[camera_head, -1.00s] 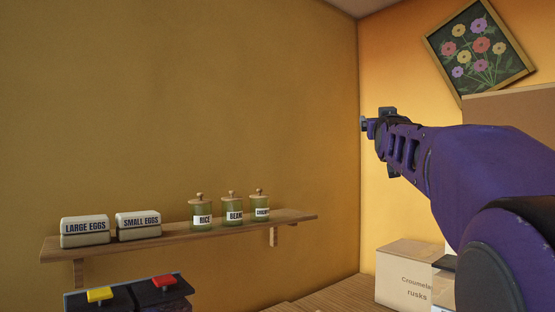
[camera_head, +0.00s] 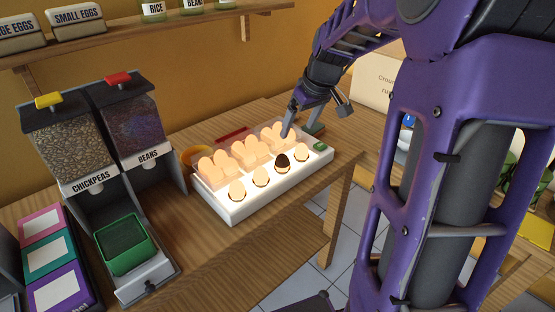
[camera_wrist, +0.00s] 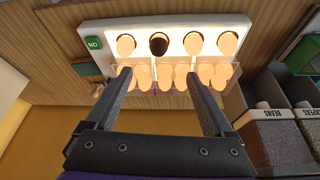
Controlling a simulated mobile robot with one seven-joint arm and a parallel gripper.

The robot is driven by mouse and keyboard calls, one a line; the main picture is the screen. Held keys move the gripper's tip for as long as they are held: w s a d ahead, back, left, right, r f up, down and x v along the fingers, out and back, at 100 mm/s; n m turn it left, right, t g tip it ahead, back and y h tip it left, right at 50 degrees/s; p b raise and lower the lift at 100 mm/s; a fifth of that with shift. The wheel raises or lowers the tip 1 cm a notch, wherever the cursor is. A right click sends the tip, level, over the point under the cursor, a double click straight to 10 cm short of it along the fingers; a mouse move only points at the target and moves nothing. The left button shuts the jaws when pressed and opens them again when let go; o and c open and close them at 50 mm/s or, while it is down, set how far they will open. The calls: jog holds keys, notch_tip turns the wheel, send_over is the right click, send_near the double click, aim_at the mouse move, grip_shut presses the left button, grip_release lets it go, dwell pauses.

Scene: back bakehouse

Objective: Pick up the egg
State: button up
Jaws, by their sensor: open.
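Several pale eggs stand on a white lit box on the wooden counter. The front row holds glowing eggs (camera_head: 261,177) and one dark egg (camera_head: 283,162); in the wrist view this dark egg (camera_wrist: 158,46) is second from the left. Behind that row, more pale eggs (camera_head: 246,152) sit close together in a clear holder, also in the wrist view (camera_wrist: 166,76). My gripper (camera_head: 302,126) is open and empty, at the far right end of the back eggs. In the wrist view its fingers (camera_wrist: 159,76) spread on either side of some back eggs; contact cannot be told.
The white box (camera_head: 238,211) has a green NO button (camera_head: 320,146) at its right end. Chickpea and bean dispensers (camera_head: 124,120) stand left, with a green bin (camera_head: 125,246) below. A shelf (camera_head: 120,37) with jars runs along the wall. A cardboard box (camera_head: 374,80) stands behind my arm.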

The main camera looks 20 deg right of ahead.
jog(key=b, duration=0.2)
send_over(284, 158)
jog(key=s, duration=0.2)
jog(key=f, duration=0.9)
jog(key=shift+s+d+f, duration=0.15)
jog(key=shift+s+f, duration=0.05)
jog(key=shift+f, duration=0.15)
jog(key=shift+w+x, duration=0.15)
jog(key=shift+x, duration=1.4)
jog(key=shift+w+x, duration=0.1)
jog(key=shift+x, duration=1.4)
jog(key=shift+d+r, duration=0.1)
jog(key=shift+r, duration=0.05)
jog(key=c, duration=0.9)
